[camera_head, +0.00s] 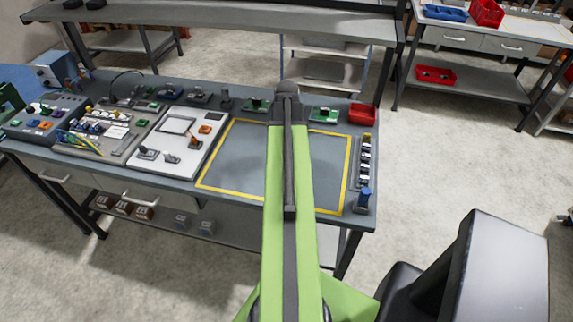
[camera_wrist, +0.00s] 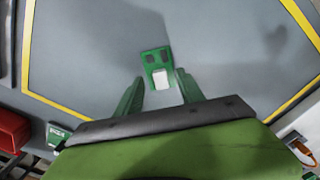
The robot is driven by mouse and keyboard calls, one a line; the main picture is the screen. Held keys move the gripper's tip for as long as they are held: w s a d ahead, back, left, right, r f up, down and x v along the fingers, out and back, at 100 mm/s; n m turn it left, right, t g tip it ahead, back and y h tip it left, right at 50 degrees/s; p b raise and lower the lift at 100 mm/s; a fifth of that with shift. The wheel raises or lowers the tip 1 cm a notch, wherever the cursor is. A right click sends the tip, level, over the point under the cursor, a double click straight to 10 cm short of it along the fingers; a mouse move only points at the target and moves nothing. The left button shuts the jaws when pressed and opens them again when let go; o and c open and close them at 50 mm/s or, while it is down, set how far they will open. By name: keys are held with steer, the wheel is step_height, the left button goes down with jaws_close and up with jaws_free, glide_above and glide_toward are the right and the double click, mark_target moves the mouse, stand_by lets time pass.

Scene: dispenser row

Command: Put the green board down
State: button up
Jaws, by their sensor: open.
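A small green board (camera_wrist: 154,58) with dark square parts and a white patch shows in the wrist view, over the grey surface inside the yellow outline. My gripper (camera_wrist: 160,78) is open, with its two green fingers apart. The board's white end is between the fingertips, with gaps visible on both sides, and its green end is beyond them. It seems to lie on the surface, but its height is hard to tell. In the head view my arm hides the gripper and this board.
The yellow-outlined area (camera_head: 237,154) is otherwise clear where visible. White and grey panels (camera_head: 175,138) stand left of it. Other green boards (camera_head: 324,115) and a red bin (camera_head: 362,113) line the back edge. A rack of small parts (camera_head: 365,160) and a blue item (camera_head: 363,198) are at right.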

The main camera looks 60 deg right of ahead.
steer(key=shift+f, duration=0.95)
steer(key=shift+r, duration=0.2)
steer(key=shift+c, duration=0.4)
jaws_close()
step_height(320, 180, up, 5)
steer(key=p, duration=0.4)
steer(key=shift+f, duration=0.15)
steer(key=s+d+r+p, duration=0.1)
steer(key=d+r+p, duration=0.1)
steer(key=d, duration=0.3)
steer(key=s+d+r+p, duration=0.1)
steer(key=d+r+p, duration=0.1)
steer(key=d, duration=0.4)
steer(key=shift+s+d+r+p, duration=0.2)
steer(key=shift+s+r+p, duration=0.15)
steer(key=shift+p, duration=0.25)
